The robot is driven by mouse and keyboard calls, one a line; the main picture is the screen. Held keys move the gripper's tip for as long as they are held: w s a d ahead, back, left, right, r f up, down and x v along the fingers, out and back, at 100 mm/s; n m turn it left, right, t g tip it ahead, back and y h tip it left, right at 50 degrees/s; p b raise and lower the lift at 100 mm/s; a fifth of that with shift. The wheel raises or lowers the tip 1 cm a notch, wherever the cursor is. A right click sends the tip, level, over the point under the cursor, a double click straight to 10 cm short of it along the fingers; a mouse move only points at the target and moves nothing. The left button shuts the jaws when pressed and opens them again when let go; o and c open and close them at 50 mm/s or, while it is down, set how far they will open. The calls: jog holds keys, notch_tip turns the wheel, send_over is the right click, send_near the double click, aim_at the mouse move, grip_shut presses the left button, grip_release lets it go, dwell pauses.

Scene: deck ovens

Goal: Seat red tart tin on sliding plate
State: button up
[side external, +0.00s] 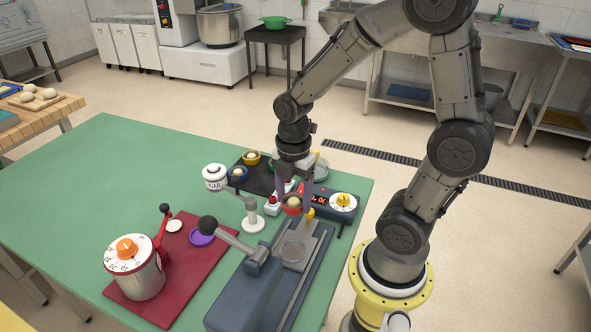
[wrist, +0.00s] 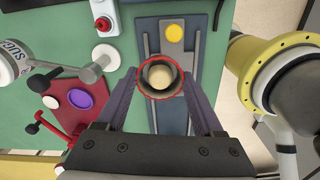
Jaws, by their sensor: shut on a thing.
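The red tart tin (side external: 291,207) has a red rim and a pale dough ball in it. My gripper (side external: 293,202) is shut on it, with one finger on each side. In the wrist view the tin (wrist: 144,91) sits between the fingertips of my gripper (wrist: 160,80). The grey sliding plate (side external: 292,251) has a round seat and lies on the dark press base. The tin appears held above the far end of the plate, near a yellow knob (wrist: 174,33).
The press lever's black ball (side external: 208,225) stands left of the plate. A white sugar dispenser (side external: 215,178), a timer box (side external: 318,198) and a black tray (side external: 262,181) with yellow and blue tins are close by. A red board (side external: 190,260) carries a dial drum. Left green tabletop is clear.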

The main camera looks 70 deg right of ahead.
jog(key=n, duration=0.2)
send_near(293, 252)
jog(key=shift+n, duration=0.4)
jog(key=shift+f, duration=2.75)
jog(key=shift+f, duration=0.45)
jog(key=o, duration=1.1)
jog(key=shift+r, duration=5.5)
